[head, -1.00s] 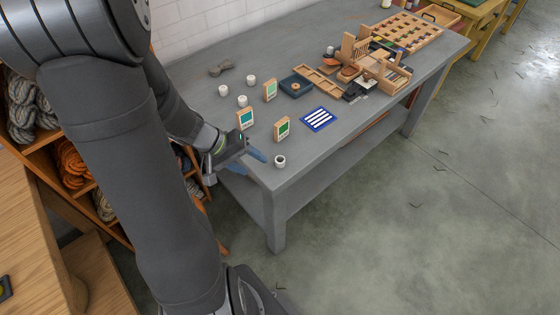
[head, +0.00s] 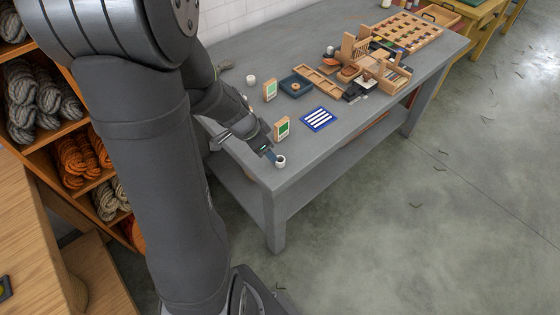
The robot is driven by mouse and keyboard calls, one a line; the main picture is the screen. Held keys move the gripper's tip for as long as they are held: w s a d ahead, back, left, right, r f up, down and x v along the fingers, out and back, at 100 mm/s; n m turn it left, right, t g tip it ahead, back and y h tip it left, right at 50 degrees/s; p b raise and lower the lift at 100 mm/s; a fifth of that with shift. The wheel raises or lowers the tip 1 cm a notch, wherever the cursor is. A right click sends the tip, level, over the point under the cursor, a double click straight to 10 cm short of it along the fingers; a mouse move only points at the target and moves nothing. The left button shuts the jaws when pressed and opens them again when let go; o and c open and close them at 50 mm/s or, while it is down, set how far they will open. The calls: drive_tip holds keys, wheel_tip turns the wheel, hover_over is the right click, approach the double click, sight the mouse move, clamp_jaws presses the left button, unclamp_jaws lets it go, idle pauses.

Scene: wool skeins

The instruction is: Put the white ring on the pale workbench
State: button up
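A small white ring (head: 281,161) with a dark opening stands near the front corner of the grey table (head: 330,150). My gripper (head: 272,155) is low over that corner, its bluish fingertip right beside the ring's left side. I cannot tell whether it touches the ring, or whether the fingers are open or shut. Another small white round piece (head: 251,79) stands farther back; a further one is mostly hidden behind my arm. A pale wooden bench top (head: 35,215) is at the left edge; I cannot tell for sure that it is the pale workbench.
Upright wooden cards with green faces (head: 282,129) (head: 270,91) stand near my gripper. A blue striped mat (head: 319,119), a dark tray (head: 296,86) and wooden holders (head: 365,65) lie beyond. A shelf of wool skeins (head: 75,160) is at left. The table's front right is clear.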

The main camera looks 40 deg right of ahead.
hover_over(277, 166)
drive_tip(key=a, duration=0.2)
drive_tip(key=f, duration=0.4)
drive_tip(key=shift+w+d+f, duration=0.1)
drive_tip(key=shift+w+f, duration=0.1)
drive_tip(key=shift+w, duration=0.2)
drive_tip(key=x, duration=0.2)
drive_tip(key=d+x, duration=0.1)
drive_tip(key=x, duration=0.1)
drive_tip(key=shift+r, duration=0.2)
drive_tip(key=shift+d+f, duration=0.2)
drive_tip(key=shift+f, duration=0.4)
drive_tip(key=c, duration=1.1)
drive_tip(key=shift+r, duration=0.2)
